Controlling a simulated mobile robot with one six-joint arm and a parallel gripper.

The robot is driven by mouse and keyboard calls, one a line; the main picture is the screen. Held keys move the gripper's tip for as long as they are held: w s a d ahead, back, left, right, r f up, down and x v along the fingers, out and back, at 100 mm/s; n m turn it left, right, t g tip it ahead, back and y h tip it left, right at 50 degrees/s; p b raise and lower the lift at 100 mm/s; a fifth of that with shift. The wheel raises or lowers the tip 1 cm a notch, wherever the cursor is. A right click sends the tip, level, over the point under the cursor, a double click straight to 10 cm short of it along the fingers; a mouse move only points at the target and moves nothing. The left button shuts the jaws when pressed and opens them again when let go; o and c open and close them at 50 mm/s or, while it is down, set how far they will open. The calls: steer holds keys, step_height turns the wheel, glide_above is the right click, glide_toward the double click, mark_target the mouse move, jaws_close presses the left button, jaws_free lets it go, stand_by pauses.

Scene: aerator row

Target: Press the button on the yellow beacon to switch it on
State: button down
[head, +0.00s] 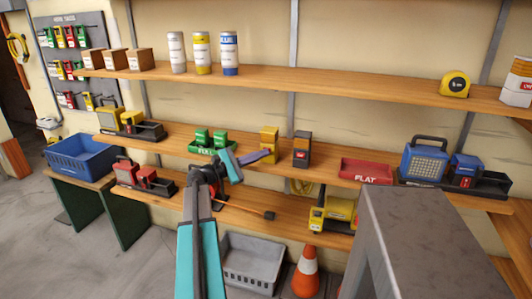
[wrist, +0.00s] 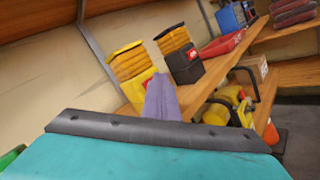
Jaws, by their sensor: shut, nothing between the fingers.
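The yellow beacon (head: 269,137) stands upright on the middle shelf. In the wrist view it is a yellow body with a ribbed amber lens (wrist: 130,62) and a dark-edged cap. In the wrist view the fingertips (wrist: 158,80) overlap the beacon's lower right side. I cannot tell whether they touch it. No glow shows on the lens.
A black beacon (head: 302,150) with a red label stands close to the right of the yellow one. Green items in a green bin (head: 203,150) are to the left. A red tray (head: 366,171) lies further right. The upper shelf (head: 330,83) runs above.

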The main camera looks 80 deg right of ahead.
steer(key=shift+a, duration=0.1)
stand_by(0.3)
steer(key=shift+w+a, duration=0.1)
steer(key=shift+a, duration=0.25)
steer(key=shift+a, duration=0.15)
steer(key=a, duration=0.2)
steer(key=w+a, duration=0.1)
steer(key=a, duration=0.2)
steer(key=shift+a+p, duration=0.3)
steer(key=shift+p, duration=0.1)
stand_by(0.4)
steer(key=shift+w, duration=0.1)
